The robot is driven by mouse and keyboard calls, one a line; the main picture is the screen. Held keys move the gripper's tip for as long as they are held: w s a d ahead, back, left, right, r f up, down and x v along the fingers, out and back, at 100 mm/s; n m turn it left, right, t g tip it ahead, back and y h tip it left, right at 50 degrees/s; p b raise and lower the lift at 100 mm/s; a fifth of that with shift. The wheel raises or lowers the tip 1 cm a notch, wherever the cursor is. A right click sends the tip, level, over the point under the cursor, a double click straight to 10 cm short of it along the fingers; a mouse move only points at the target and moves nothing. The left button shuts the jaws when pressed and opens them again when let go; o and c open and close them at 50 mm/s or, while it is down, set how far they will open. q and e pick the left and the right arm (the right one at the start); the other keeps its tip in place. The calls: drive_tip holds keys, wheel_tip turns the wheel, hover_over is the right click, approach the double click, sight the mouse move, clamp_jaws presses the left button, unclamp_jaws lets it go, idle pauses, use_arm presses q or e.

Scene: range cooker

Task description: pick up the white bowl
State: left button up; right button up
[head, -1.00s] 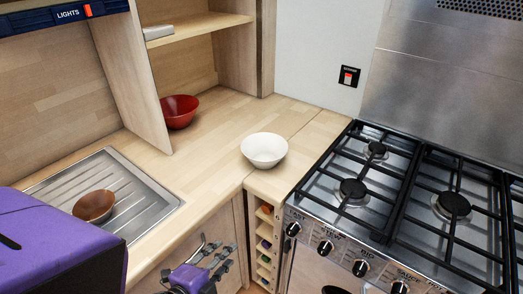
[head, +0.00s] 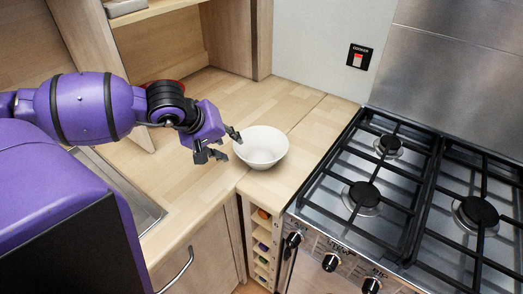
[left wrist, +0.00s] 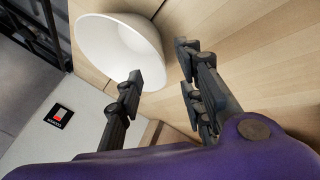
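The white bowl (head: 261,149) stands upright and looks empty on the wooden worktop, in the corner left of the cooker. My left gripper (head: 224,145) is just left of the bowl, with its fingers apart and pointing towards it. Whether a finger touches the rim I cannot tell. My right gripper is in neither current view.
The gas cooker (head: 400,190) with black grates stands right of the bowl. A red bowl (head: 165,84) is mostly hidden behind my left arm. The metal sink drainer (head: 142,208) is partly covered by my arm. A wine rack (head: 262,240) sits below the worktop. Worktop behind the bowl is clear.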

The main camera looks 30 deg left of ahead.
sight(239, 152)
use_arm(q)
drive_tip(key=x, duration=0.6)
drive_tip(key=shift+w+f+b, duration=0.25)
drive_tip(key=shift+w+b, duration=0.1)
drive_tip(key=shift+b, duration=0.05)
clamp_jaws()
drive_tip(key=shift+d+r, duration=0.1)
